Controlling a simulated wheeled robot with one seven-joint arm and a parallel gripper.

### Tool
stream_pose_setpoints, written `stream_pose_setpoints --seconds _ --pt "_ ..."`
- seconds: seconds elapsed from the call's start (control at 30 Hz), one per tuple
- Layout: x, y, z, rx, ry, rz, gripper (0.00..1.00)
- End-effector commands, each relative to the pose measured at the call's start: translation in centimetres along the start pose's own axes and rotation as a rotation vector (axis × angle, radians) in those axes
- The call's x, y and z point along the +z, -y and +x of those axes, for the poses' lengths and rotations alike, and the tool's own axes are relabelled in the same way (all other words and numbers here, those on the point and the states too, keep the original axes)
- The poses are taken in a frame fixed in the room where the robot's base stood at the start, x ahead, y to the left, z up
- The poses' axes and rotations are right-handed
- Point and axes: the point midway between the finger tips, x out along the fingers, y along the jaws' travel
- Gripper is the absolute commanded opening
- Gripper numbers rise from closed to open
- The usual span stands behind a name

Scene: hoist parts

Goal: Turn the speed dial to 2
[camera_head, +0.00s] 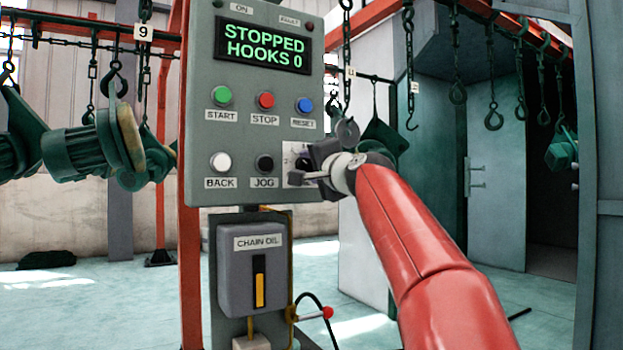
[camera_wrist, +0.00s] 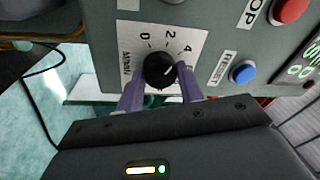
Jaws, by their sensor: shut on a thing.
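The speed dial (camera_wrist: 160,70) is a round black knob on a white plate marked 0, 2, 4 and M/MIN in the wrist view. Its short white mark points up and right, seemingly closer to the 4 than the 2; the exact setting is hard to read. My gripper (camera_wrist: 161,82) is shut on the knob, one finger on each side. In the head view my gripper (camera_head: 317,170) hides most of the dial, and part of its white plate (camera_head: 289,170) shows at the control box's lower right.
The grey control box (camera_head: 243,130) carries START, STOP, RESET, BACK and JOG buttons; its display (camera_head: 263,45) reads STOPPED, HOOKS 0. A chain oil unit (camera_head: 252,285) sits below. Chains with hooks (camera_head: 493,118) hang right, green hoist parts (camera_head: 90,145) left.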

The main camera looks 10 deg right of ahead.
Motion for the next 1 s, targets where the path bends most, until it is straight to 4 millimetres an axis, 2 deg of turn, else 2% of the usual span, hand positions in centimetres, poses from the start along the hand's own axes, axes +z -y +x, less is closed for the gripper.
stream_pose_setpoints --seconds 0.4,1.0 --pt "-0.05 -0.22 0.03 -0.028 0.025 -0.264 0.14" --pt "-0.04 -0.08 0.06 -0.037 0.033 -0.339 0.14"
